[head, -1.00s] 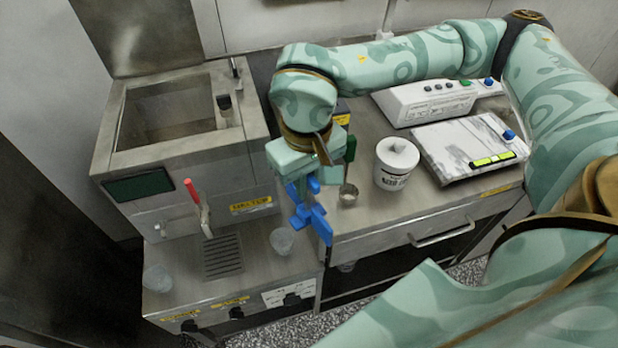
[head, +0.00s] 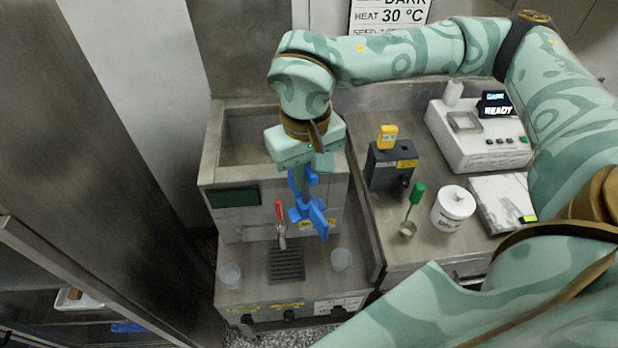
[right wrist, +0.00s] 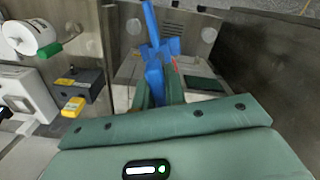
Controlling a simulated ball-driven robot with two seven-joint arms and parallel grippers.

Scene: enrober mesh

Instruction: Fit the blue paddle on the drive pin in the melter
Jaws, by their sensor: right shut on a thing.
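The blue paddle (head: 308,212) hangs below my right gripper (head: 304,172), which is shut on its upper end. In the right wrist view the paddle (right wrist: 160,48) points away from the fingers of the gripper (right wrist: 160,95). The steel melter (head: 208,172) has an open tank at the top and a dark green display on its front. In the head view the paddle overlaps the right part of the melter's front. My gripper and arm cover the tank's right side, and I cannot make out the drive pin. My left gripper is out of view.
A red-handled tap (head: 279,212) stands above a drain grate (head: 286,264), with clear cups (head: 230,275) at either side. On the right counter are a dark box with a yellow top (head: 391,165), a green-handled ladle (head: 412,205) and a white tub (head: 453,208).

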